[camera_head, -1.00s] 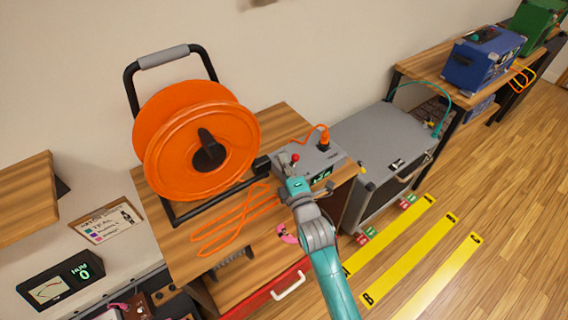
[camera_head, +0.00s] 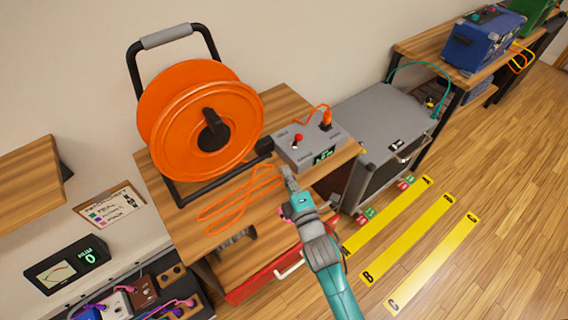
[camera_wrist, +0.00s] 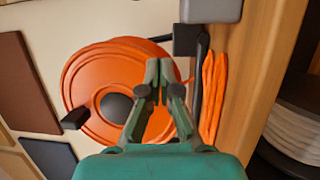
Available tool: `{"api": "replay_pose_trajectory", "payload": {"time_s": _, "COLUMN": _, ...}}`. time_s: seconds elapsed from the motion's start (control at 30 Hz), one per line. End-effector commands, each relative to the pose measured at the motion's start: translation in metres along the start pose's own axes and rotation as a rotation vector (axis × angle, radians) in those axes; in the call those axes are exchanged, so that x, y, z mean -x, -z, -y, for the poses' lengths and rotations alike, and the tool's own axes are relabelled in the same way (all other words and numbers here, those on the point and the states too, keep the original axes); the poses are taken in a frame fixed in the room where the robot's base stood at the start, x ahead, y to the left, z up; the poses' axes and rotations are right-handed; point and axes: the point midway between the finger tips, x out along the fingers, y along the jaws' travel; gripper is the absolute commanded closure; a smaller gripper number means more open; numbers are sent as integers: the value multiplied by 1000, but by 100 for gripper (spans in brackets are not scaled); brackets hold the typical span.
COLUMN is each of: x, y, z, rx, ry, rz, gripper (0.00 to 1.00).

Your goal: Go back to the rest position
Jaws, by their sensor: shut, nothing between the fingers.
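My teal and grey arm reaches up from the bottom of the head view. My gripper (camera_head: 288,174) is at the front edge of the wooden cabinet top, just in front of the grey switch box (camera_head: 306,148). The box has a red toggle, a lit green display and an orange plug in its top. In the wrist view my gripper (camera_wrist: 159,68) is shut and empty, its fingertips together. The orange cable reel (camera_wrist: 115,95) lies behind the fingers there, apart from them as far as I can tell.
The cable reel (camera_head: 200,120) stands in a black frame on the cabinet top (camera_head: 275,105), with orange cable (camera_head: 235,205) looped before it. A red drawer (camera_head: 265,275) is below. A grey case (camera_head: 385,125) stands to the right. The floor with yellow strips (camera_head: 410,240) is clear.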

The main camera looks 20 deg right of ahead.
Motion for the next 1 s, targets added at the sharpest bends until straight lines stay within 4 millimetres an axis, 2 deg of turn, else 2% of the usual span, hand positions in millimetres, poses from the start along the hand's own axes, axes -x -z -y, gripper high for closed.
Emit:
{"api": "replay_pose_trajectory", "payload": {"time_s": 0.67, "x": 6, "y": 0, "z": 2, "rx": -12, "ry": 4, "rz": -1, "gripper": 100}}
{"api": "replay_pose_trajectory", "payload": {"time_s": 0.77, "x": 24, "y": -1, "z": 10, "rx": -60, "ry": 19, "rz": -1, "gripper": 100}}
{"api": "replay_pose_trajectory", "payload": {"time_s": 0.87, "x": 55, "y": -2, "z": 19, "rx": -154, "ry": 45, "rz": 0, "gripper": 100}}
{"api": "replay_pose_trajectory", "payload": {"time_s": 1.0, "x": 109, "y": -5, "z": 30, "rx": -326, "ry": 86, "rz": 9, "gripper": 100}}
